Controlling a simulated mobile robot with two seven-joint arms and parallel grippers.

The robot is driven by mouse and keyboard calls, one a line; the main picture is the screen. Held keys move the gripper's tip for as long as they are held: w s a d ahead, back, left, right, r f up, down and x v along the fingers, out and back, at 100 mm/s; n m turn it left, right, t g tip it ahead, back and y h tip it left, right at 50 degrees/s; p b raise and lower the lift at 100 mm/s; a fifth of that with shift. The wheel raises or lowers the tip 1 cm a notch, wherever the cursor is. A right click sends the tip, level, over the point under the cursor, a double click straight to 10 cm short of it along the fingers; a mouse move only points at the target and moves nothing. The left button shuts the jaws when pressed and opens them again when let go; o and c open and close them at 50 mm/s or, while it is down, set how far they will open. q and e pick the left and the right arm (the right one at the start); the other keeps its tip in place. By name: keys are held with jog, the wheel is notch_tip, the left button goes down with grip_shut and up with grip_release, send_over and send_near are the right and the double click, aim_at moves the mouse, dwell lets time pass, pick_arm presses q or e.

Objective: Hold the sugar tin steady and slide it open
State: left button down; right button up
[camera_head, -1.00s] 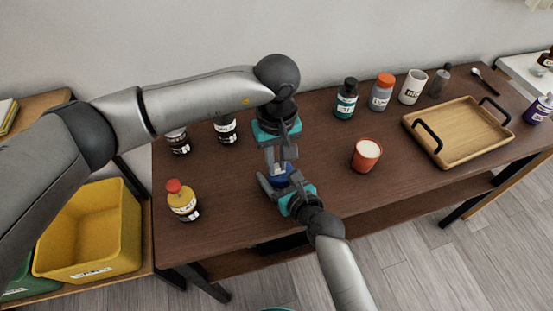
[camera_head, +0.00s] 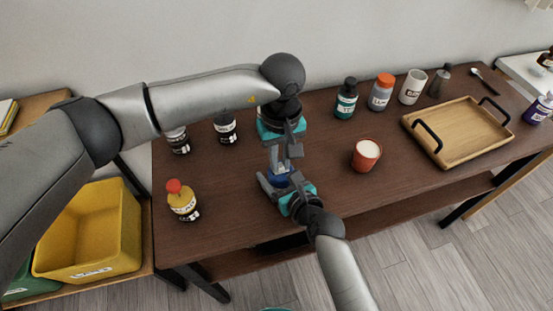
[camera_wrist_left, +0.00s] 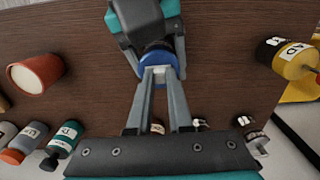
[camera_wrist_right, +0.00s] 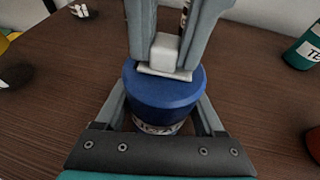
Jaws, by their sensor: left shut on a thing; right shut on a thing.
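The blue sugar tin (camera_wrist_right: 163,100) stands on the brown table, with a pale label low on its side. My right gripper (camera_head: 279,176) is shut around its body from the front. My left gripper (camera_head: 283,160) comes down from behind and is shut on the white knob (camera_wrist_right: 165,52) on top of the tin. A thin pale plate (camera_wrist_right: 165,73) lies under the knob, at the far part of the blue top in the right wrist view. I see no open gap in the top. The left wrist view shows the tin (camera_wrist_left: 155,62) beyond the left fingers.
An orange cup (camera_head: 366,154) stands to the right of the tin. A yellow bottle (camera_head: 183,201) with a red cap stands left. Several jars line the back, with a wooden tray (camera_head: 455,130) at right. Bare table lies around the tin.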

pick_arm(q)
jog(key=shift+w+d, duration=0.2)
jog(key=shift+d, duration=0.25)
jog(key=c, duration=0.8)
grip_release()
jog(key=shift+r, duration=0.1)
notch_tip(320, 180, up, 12)
pick_arm(e)
jog(key=o, duration=1.5)
jog(key=shift+c, duration=0.2)
